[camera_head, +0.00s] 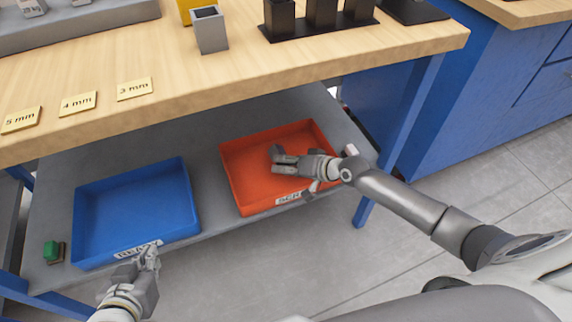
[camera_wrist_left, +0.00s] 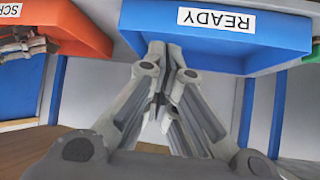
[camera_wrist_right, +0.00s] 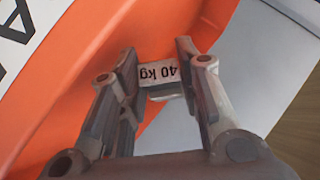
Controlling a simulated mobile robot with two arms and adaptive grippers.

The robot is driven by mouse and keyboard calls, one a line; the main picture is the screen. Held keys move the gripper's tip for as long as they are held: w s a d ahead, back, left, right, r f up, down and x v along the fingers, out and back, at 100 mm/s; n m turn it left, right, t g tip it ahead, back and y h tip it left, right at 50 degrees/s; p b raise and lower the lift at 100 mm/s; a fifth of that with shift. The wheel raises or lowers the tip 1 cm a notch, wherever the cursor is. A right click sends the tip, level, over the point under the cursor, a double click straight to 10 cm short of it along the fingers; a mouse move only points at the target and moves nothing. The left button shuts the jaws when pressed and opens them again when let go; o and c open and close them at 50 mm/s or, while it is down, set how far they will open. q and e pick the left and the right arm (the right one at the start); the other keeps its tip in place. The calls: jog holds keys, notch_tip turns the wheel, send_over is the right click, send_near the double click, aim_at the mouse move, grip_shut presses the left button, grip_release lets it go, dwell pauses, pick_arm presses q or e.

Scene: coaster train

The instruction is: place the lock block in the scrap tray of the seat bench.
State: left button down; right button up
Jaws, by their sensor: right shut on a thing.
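The orange scrap tray (camera_head: 238,183) stands on the lower shelf of the bench, at the right. My right gripper (camera_head: 287,160) is over this tray, reaching in from the right. In the right wrist view its fingers (camera_wrist_right: 157,70) are shut on a small grey block, the lock block (camera_wrist_right: 158,75), with a white "40 kg" label. The orange tray wall (camera_wrist_right: 100,35) lies behind it. The block is mostly hidden by the fingers in the head view. My left gripper (camera_head: 150,258) is shut and empty, in front of the blue READY tray (camera_head: 90,190); its fingers (camera_wrist_left: 172,60) meet in the left wrist view.
A small green-topped piece (camera_head: 51,251) lies on the grey shelf (camera_head: 60,172) left of the blue tray. The wooden bench top (camera_head: 200,75) overhangs the shelf and bears size plates, a grey block (camera_head: 210,32) and a black stand (camera_head: 320,27). A blue leg (camera_head: 405,125) stands at the right.

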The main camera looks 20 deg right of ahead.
jog(key=shift+f, duration=0.35)
pick_arm(q)
jog(key=shift+w+d+r+t, duration=0.2)
jog(key=shift+w+r+t, duration=0.15)
jog(key=shift+w+r, duration=0.1)
jog(key=shift+w+d+r+t, duration=0.2)
jog(key=shift+w+r+t, duration=0.15)
jog(key=shift+w+r, duration=0.1)
pick_arm(e)
jog(key=o, duration=1.1)
jog(key=shift+s+f, duration=0.15)
